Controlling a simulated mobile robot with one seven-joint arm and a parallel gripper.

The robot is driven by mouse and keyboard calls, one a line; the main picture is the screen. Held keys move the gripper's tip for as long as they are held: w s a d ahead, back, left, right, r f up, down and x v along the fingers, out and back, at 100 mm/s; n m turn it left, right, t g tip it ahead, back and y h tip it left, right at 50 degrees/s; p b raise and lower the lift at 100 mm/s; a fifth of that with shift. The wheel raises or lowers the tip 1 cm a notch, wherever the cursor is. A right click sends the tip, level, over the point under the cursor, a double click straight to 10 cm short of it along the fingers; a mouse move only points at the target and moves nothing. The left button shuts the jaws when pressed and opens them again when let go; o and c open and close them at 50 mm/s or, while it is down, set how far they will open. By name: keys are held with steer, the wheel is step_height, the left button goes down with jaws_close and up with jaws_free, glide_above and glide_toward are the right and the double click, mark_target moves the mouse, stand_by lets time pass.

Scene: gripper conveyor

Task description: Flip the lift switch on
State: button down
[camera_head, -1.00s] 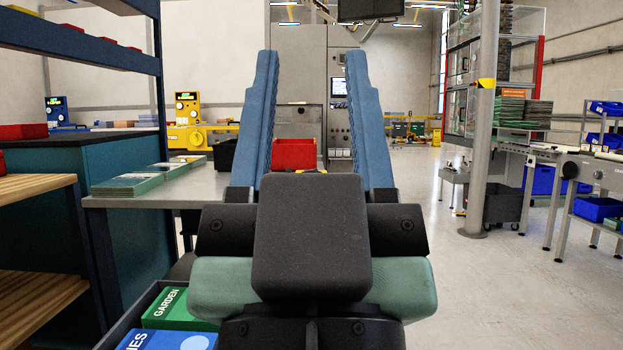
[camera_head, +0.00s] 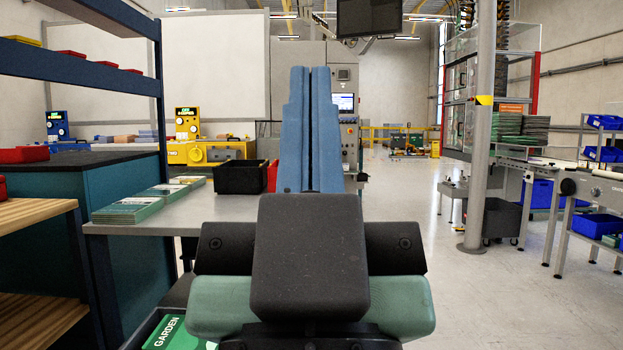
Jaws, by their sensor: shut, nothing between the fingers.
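My gripper (camera_head: 311,75) is in the middle of the head camera view, its two long blue fingers pointing up and away from me. The fingers are pressed together and hold nothing. Behind them stands a tall grey cabinet (camera_head: 343,57) with a small screen (camera_head: 343,103) and a column of controls on its front. The fingers hide part of this cabinet. I cannot make out which control, if any, is the lift switch. My gripper appears well short of the cabinet.
A grey table (camera_head: 220,207) at left holds a black bin (camera_head: 240,178), a partly hidden red bin (camera_head: 272,176) and stacked booklets (camera_head: 127,211). A teal cabinet (camera_head: 115,240) and blue shelf (camera_head: 75,53) stand further left. A grey post (camera_head: 482,150) stands right; floor (camera_head: 440,270) before it is clear.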

step_height(320, 180, up, 42)
steer(key=p, duration=3.9)
steer(key=shift+p, duration=0.3)
